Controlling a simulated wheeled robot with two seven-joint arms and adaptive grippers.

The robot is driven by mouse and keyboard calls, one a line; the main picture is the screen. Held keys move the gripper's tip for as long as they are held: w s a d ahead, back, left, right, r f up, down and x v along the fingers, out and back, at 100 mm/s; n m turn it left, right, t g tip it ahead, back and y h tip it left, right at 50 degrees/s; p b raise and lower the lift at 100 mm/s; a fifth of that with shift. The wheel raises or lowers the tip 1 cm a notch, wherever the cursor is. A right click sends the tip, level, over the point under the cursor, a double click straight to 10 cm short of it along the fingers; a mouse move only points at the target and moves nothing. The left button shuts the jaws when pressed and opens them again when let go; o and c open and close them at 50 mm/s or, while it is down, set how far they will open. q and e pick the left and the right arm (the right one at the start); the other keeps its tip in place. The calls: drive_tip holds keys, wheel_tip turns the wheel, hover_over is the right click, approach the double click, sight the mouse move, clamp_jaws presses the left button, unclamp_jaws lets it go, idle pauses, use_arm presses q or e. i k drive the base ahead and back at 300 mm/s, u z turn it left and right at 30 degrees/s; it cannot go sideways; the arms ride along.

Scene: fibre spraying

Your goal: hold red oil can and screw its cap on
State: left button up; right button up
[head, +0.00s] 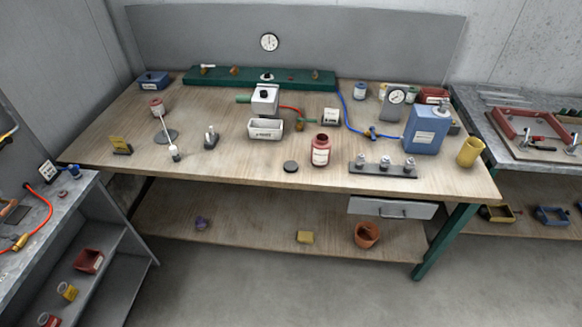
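A red can (320,151) with a pale label stands upright near the front of the wooden workbench (230,163), right of the middle. Its top looks dark and uncapped. A round black cap (290,166) lies flat on the bench just left of the can, apart from it. Neither of my grippers is in view.
A row of metal fittings on a dark bar (383,169) stands right of the can.

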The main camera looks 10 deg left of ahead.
sight(321, 144)
drive_tip(key=z, duration=0.2)
drive_tip(key=i, duration=1.6)
drive_tip(key=u, duration=0.25)
